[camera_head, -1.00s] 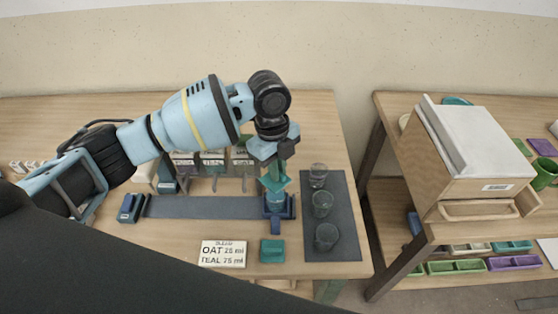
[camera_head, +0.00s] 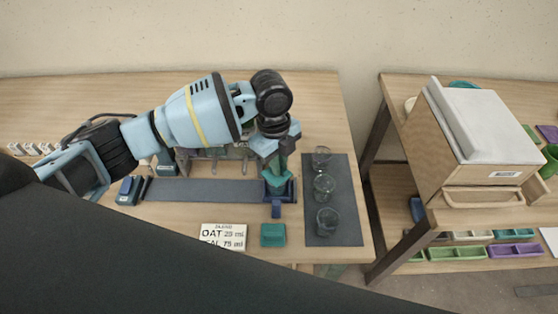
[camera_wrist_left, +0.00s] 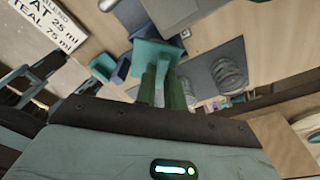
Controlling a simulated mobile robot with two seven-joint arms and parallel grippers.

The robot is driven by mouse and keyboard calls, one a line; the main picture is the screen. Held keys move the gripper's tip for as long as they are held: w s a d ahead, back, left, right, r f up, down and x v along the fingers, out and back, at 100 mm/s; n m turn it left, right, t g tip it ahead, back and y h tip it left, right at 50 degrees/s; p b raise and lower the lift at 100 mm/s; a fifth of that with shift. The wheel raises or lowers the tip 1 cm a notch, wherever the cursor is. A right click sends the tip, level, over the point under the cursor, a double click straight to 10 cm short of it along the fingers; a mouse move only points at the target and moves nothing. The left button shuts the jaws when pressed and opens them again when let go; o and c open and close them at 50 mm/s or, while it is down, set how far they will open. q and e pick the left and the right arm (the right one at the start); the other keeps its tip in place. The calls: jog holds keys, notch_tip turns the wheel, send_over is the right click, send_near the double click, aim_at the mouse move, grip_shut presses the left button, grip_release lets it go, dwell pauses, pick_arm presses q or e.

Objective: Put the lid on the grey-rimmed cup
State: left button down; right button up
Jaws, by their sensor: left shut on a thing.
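Three clear cups stand in a column on a dark mat: a back cup (camera_head: 321,157), a middle cup (camera_head: 325,185) and a front cup (camera_head: 327,222). I cannot tell which has the grey rim. My left gripper (camera_head: 277,170) points down left of the cups, shut on a small teal piece (camera_head: 278,187). The piece sits low over a blue stand (camera_head: 277,209); whether they touch is unclear. In the left wrist view the teal piece (camera_wrist_left: 155,52) is at the fingertips. I cannot tell for sure whether it is a lid. My right gripper is out of view.
A teal square block (camera_head: 272,235) lies in front of the stand, with a printed card (camera_head: 223,237) to its left. A grey strip (camera_head: 205,189) runs left from the stand. The dark mat (camera_head: 346,235) has bare room beside the cups. A second table with a wooden cabinet stands right, past a gap.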

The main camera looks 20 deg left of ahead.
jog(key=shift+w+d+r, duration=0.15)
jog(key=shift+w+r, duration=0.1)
pick_arm(q)
jog(key=shift+f, duration=0.3)
dwell(0.8)
jog(key=c, duration=1.4)
grip_release()
jog(key=shift+r, duration=0.15)
